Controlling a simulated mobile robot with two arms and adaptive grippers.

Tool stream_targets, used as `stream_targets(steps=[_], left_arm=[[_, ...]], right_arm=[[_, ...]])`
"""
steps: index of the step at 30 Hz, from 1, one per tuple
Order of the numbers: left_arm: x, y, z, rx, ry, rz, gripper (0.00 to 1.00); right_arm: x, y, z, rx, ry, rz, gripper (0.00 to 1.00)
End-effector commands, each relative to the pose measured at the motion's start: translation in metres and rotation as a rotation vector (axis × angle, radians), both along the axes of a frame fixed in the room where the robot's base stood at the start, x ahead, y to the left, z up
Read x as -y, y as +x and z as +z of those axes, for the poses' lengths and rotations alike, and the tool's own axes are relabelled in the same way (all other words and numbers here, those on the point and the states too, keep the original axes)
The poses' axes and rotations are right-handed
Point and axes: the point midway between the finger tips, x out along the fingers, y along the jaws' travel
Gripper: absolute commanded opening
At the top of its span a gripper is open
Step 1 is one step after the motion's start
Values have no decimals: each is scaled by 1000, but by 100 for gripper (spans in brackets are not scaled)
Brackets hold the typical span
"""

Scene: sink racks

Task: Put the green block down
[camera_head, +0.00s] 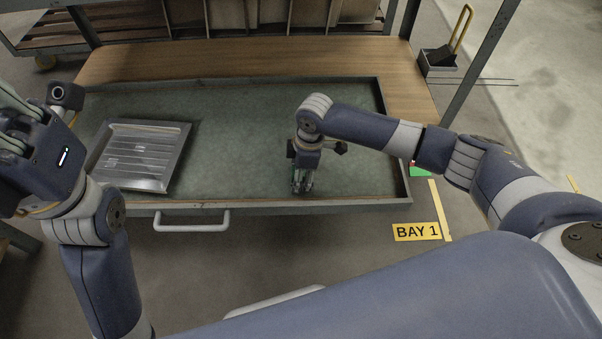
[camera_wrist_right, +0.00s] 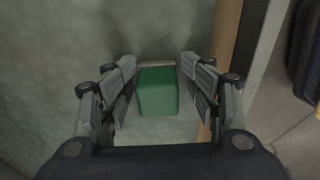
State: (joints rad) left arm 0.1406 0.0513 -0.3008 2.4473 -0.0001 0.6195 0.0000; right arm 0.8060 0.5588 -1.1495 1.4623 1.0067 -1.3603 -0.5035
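The green block (camera_wrist_right: 158,93) shows in the right wrist view between the two fingers of my right gripper (camera_wrist_right: 158,75). The block is hard to pick out there among the fingers. I cannot tell whether it touches the tray floor. My left gripper is at the left edge of the head view, and its fingers are not clearly seen.
A ridged metal rack (camera_head: 138,155) lies at the left in the tray. The tray has raised walls and a front handle (camera_head: 192,226). Its middle and far right are bare. A small green item (camera_head: 421,172) shows outside the right wall, near a yellow BAY 1 label (camera_head: 417,232).

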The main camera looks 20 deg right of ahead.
Motion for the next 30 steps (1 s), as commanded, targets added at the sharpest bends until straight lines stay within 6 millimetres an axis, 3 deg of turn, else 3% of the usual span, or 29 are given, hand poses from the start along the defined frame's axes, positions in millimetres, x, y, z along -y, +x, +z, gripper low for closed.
stream_targets(steps=[6, 12, 16, 30], left_arm=[[1, 2, -8, -5, 5, 2, 0], [2, -12, 6, 73, 9, 6, 0], [1, -4, 10, 33, 8, 4, 0], [-3, 11, -11, -113, -5, -5, 0]], right_arm=[[1, -2, -2, -6, -1, 0, 53], [1, 0, 3, -2, -2, 0, 53], [2, -1, 25, -4, -1, -2, 53], [12, 1, 85, -1, 0, -1, 53]])
